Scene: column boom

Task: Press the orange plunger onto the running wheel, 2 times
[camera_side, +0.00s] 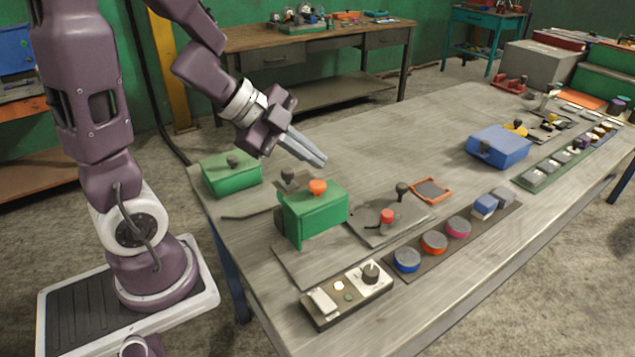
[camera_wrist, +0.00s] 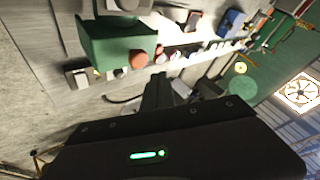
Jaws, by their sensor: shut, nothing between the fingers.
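The orange plunger (camera_side: 317,187) stands on top of a green housing (camera_side: 318,214) near the left part of the table. In the wrist view the plunger (camera_wrist: 138,60) shows at the edge of the green housing (camera_wrist: 108,42). My gripper (camera_side: 321,161) is shut and empty. In the side view its fingertips are above the plunger, with a gap between them. The shut fingers also show in the wrist view (camera_wrist: 158,88). I cannot make out the running wheel; the housing may hide it.
A control box (camera_side: 346,294) with a black knob stands in front of the housing. A red button (camera_side: 387,216) and a black-knobbed lever (camera_side: 402,192) are to its right. A green box (camera_side: 231,175) lies behind left. A row of coloured round pots (camera_side: 434,242) runs along the front.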

